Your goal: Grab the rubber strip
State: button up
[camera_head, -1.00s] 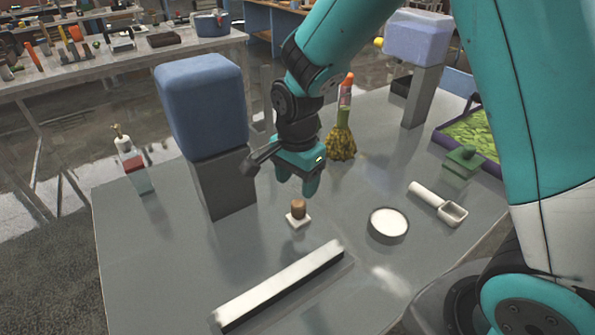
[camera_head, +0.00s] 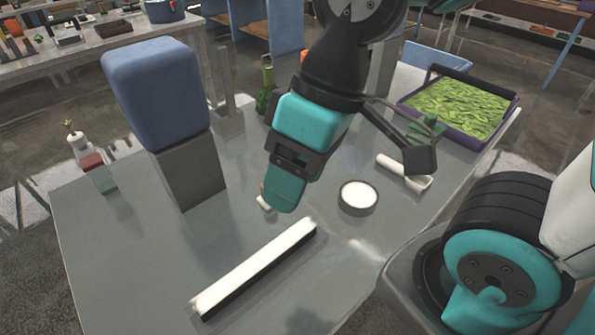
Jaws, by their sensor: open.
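The rubber strip appears to be the long bar (camera_head: 258,262) with a white top and a dark side, lying diagonally on the front part of the grey table. My gripper (camera_head: 284,192) is above the table, just beyond the strip's far right end, apart from it. It points downward and is open, with nothing seen between its fingers. The fingers are seen nearly edge-on. My gripper partly hides a small white-based piece (camera_head: 264,202) behind it.
A blue padded block on a grey post (camera_head: 165,100) stands at the left. A round dish of white powder (camera_head: 358,196) and a white scoop (camera_head: 405,173) lie to the right. A purple tray (camera_head: 480,142) of green pieces is farther back. The table (camera_head: 120,255) left of the strip is clear.

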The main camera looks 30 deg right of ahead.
aim_at(212, 298)
jog(key=z, duration=0.7)
jog(key=k, duration=0.95)
jog(key=u, duration=1.5)
jog(key=i, duration=0.5)
jog(key=u, duration=0.05)
